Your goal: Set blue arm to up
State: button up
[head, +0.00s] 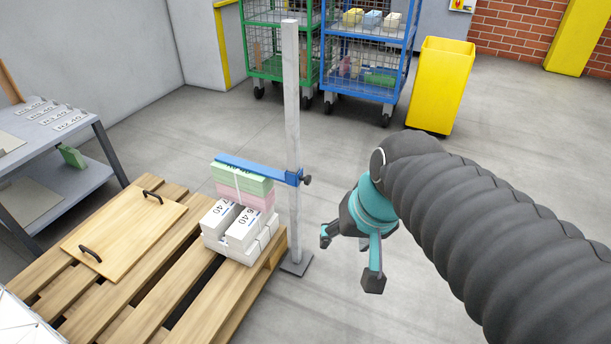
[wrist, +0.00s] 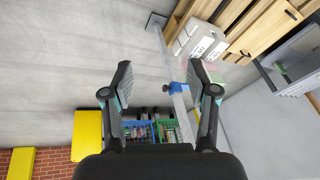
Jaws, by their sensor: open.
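The blue arm (head: 252,168) is a flat bar that sticks out to the left from a grey upright post (head: 292,110). It lies roughly level, just over the top of a stack of green and pink bundles (head: 243,187). A blue collar with a dark knob (head: 306,180) holds it on the post. My gripper (head: 348,258) is open and empty, to the right of the post and apart from it. In the wrist view the blue collar (wrist: 175,88) shows beyond the open fingers (wrist: 162,82), nearer the right finger, which hides part of the arm.
A wooden pallet (head: 190,290) carries the stack, white bundles (head: 232,225) and a board with two handles (head: 125,225). A grey table (head: 60,190) stands at left. Wire carts (head: 365,60) and a yellow bin (head: 440,85) stand behind. Floor right of the post is clear.

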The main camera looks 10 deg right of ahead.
jog(key=w+a+f+m+g+y+b, duration=0.3)
jog(key=w+f+m+y, duration=0.1)
jog(key=w+f+m, duration=0.15)
jog(key=m+t+y+b, duration=0.6)
jog(key=m+t+y, duration=0.35)
jog(key=m, duration=0.85)
send_near(310, 179)
jog(key=shift+n, duration=0.25)
jog(key=x, duration=1.1)
jog(key=shift+f+b, duration=0.1)
jog(key=shift+b, duration=0.3)
grip_shut()
